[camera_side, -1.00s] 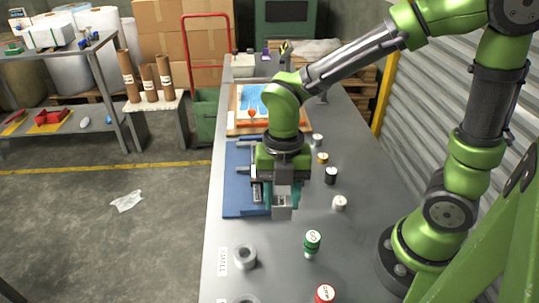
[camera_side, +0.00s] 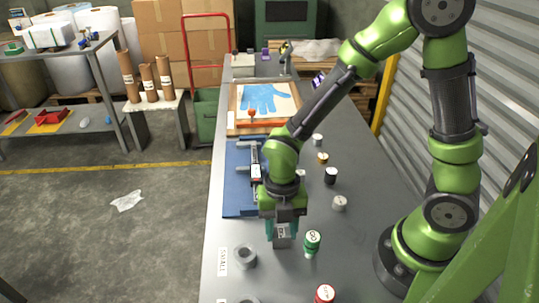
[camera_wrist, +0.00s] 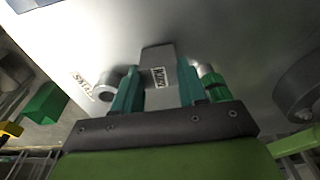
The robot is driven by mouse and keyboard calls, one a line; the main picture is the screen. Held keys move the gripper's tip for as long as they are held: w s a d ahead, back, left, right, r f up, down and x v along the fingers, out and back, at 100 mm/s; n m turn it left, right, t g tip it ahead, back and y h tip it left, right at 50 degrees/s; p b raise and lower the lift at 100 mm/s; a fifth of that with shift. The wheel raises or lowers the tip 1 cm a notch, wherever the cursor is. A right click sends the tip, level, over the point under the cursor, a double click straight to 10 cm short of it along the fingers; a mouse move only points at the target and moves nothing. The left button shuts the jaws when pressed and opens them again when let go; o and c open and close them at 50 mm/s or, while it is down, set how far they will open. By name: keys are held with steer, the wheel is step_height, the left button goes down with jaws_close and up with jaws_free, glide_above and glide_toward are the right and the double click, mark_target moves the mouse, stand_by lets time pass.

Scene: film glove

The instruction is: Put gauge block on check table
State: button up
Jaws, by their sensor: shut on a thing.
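My gripper (camera_side: 282,228) has teal fingers and points down, in the front middle of the side view. It is shut on the gauge block (camera_side: 283,242), a grey metal block with a small label on its face. In the wrist view the gauge block (camera_wrist: 158,60) sits between both fingers. I cannot tell whether its underside touches the grey tabletop (camera_side: 375,215). No surface is marked as the check table, so I cannot tell which part it is.
A grey ring (camera_side: 243,256) stands just left of my gripper and a green-capped GO gauge (camera_side: 312,242) just right. A red-capped gauge (camera_side: 325,293) is nearer. Small cylinders line the right side.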

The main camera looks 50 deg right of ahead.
steer(key=shift+f, duration=0.1)
steer(key=o, duration=1.1)
steer(key=shift+c, duration=0.2)
step_height(320, 180, up, 12)
steer(key=w+d, duration=0.1)
steer(key=s+d+r+m+t, duration=0.1)
steer(key=d+r+m+t, duration=0.3)
steer(key=m, duration=1.1)
steer(key=s+d+r+m+t+y, duration=0.1)
steer(key=d+r+m+t, duration=0.3)
steer(key=m, duration=1.2)
steer(key=v, duration=0.2)
steer(key=shift+d+r, duration=0.25)
steer(key=shift+r, duration=0.05)
steer(key=shift+s, duration=0.1)
